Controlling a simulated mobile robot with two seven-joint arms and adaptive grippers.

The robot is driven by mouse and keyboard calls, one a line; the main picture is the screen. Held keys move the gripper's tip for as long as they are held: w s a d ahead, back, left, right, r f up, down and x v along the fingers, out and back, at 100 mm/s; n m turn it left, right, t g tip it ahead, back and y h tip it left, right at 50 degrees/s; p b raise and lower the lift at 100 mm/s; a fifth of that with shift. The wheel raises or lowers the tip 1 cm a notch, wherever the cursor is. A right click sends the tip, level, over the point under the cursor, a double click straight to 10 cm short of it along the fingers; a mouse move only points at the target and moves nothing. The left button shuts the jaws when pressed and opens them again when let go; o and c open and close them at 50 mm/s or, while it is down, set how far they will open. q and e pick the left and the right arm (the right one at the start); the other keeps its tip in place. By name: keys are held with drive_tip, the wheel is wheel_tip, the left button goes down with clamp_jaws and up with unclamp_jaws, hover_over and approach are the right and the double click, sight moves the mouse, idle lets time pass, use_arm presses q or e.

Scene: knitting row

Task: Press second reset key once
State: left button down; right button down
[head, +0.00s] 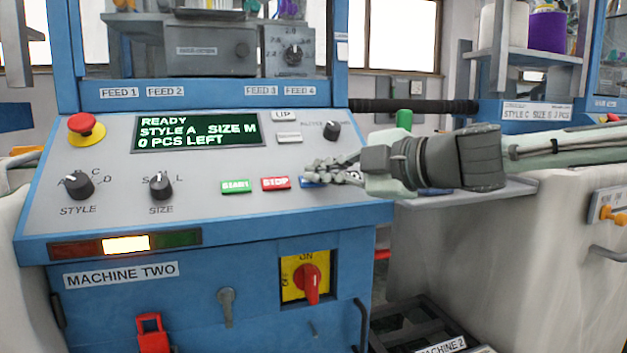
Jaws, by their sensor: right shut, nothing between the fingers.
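The panel of Machine Two (110,205) faces me. In its key row are a green START key (235,186), a red STOP key (275,183) and a blue key (309,182). The blue key is mostly hidden by my right gripper (312,171), so its label cannot be read. The right gripper is shut and empty. Its tips are over or against the blue key; I cannot tell if they touch. The display (198,132) reads READY, STYLE A, SIZE M, 0 PCS LEFT. My left gripper is out of view.
A red emergency button (81,123) and the STYLE (79,185) and SIZE (160,186) knobs sit left on the panel. The amber lamp (126,244) is lit. A red-yellow switch (308,279) is below. Another machine (535,112) stands at right.

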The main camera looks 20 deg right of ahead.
drive_tip(key=shift+s+r+p, duration=0.5)
drive_tip(key=shift+r+p, duration=0.1)
drive_tip(key=shift+p, duration=0.1)
drive_tip(key=s+r+p, duration=0.1)
drive_tip(key=r+p, duration=0.1)
drive_tip(key=s+r+p, duration=0.2)
drive_tip(key=p, duration=0.1)
drive_tip(key=shift+d, duration=0.1)
idle(0.4)
drive_tip(key=shift+f, duration=0.1)
idle(0.4)
